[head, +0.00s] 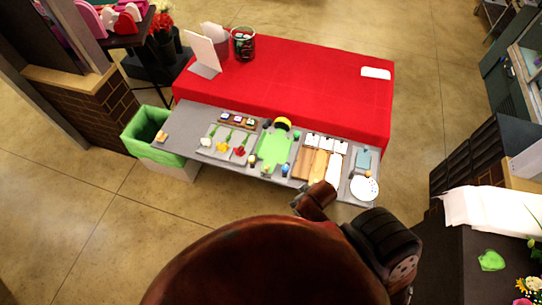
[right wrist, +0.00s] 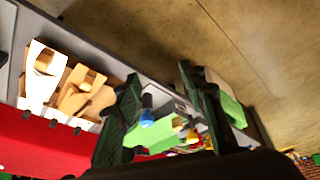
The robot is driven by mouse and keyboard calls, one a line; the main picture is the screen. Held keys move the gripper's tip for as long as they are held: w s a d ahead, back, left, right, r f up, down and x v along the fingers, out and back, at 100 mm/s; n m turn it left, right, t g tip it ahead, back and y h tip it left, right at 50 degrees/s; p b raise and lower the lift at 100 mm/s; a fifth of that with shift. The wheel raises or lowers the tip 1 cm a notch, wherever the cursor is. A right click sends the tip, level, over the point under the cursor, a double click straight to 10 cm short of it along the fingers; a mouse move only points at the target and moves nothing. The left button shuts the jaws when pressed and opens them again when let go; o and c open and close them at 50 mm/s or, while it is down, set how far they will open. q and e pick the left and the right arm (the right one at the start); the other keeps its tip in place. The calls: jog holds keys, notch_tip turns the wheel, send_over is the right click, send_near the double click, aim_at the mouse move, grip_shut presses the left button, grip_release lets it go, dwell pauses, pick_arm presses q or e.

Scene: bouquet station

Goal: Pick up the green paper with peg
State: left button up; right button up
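The green paper (head: 273,148) lies flat on the grey shelf, near its middle. A dark and yellow round item sits at its far end; I cannot make out a peg clearly. In the right wrist view a green sheet (right wrist: 155,134) shows beyond and between the fingers, partly hidden, with a blue-topped item beside it. My right gripper (right wrist: 165,100) is open, with a wide gap and nothing held. In the head view my right arm reaches to the shelf's front edge, right of the paper; its fingers are hard to make out. My left gripper is out of view.
Flowers (head: 223,147) lie on a tray left of the paper. Wooden and white pieces (head: 317,164) stand on the right, then a white plate (head: 364,188). A red-covered table (head: 300,85) is behind. A green-lined bin (head: 147,130) stands left. The floor in front is clear.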

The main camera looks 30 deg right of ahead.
jog(key=w+a+r+n+y, duration=0.1)
jog(key=w+a+r+n, duration=0.15)
jog(key=w+a, duration=0.2)
jog(key=n+y, duration=0.2)
jog(key=n, duration=0.2)
send_near(267, 167)
jog(key=shift+g, duration=0.3)
jog(key=p+x, duration=0.1)
jog(key=x, duration=0.1)
jog(key=p+x, duration=0.1)
jog(key=x, duration=0.2)
jog(key=p+x, duration=0.1)
jog(key=x, duration=0.2)
jog(key=shift+w, duration=0.35)
jog(key=shift+w+f, duration=0.1)
jog(key=shift+f, duration=0.15)
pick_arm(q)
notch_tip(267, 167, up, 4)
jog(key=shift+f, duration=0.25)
pick_arm(e)
jog(key=shift+c, duration=0.2)
grip_shut()
